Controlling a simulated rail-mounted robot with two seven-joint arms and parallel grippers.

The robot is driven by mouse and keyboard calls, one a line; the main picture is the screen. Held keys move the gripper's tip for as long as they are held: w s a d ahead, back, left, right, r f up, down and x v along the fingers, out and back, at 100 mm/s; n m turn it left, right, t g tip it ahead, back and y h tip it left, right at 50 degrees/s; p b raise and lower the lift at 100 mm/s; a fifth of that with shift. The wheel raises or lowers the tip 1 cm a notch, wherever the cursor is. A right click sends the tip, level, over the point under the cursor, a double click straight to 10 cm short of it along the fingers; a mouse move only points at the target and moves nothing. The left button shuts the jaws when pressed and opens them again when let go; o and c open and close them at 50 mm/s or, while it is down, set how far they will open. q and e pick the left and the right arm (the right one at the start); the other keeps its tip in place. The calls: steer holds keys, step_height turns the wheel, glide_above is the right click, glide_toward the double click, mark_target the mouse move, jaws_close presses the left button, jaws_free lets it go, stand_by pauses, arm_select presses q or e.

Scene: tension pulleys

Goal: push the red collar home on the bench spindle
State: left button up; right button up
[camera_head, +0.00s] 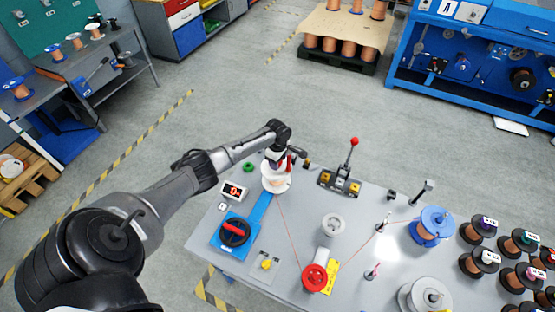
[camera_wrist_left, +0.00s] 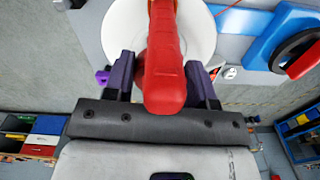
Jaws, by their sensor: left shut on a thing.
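My left gripper (camera_head: 281,163) is at the white spool (camera_head: 277,184) near the back left of the bench. In the left wrist view its dark fingers (camera_wrist_left: 161,82) are shut on the red collar (camera_wrist_left: 164,50), which shows as a long red part reaching over the white spool disc (camera_wrist_left: 118,28). A little red also shows beside the gripper in the head view (camera_head: 291,160). The bench spindle is hidden under the collar, spool and gripper. I cannot tell whether the collar is seated. My right gripper is not in view.
The grey bench (camera_head: 300,225) carries a black-and-red rotary switch (camera_head: 235,232), a red-knobbed lever (camera_head: 354,143), a grey roller (camera_head: 332,226), a red pulley (camera_head: 315,277) and a blue spool (camera_head: 432,226). A thin red line runs from the white spool to the red pulley.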

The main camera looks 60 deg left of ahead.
arm_select(q)
steer(key=shift+f, duration=0.8)
steer(key=shift+f, duration=0.3)
steer(key=shift+b, duration=0.3)
stand_by(0.4)
steer(key=o, duration=1)
step_height(320, 180, up, 12)
steer(key=shift+r+p, duration=0.2)
steer(key=shift+p, duration=0.9)
steer(key=shift+r, duration=0.7)
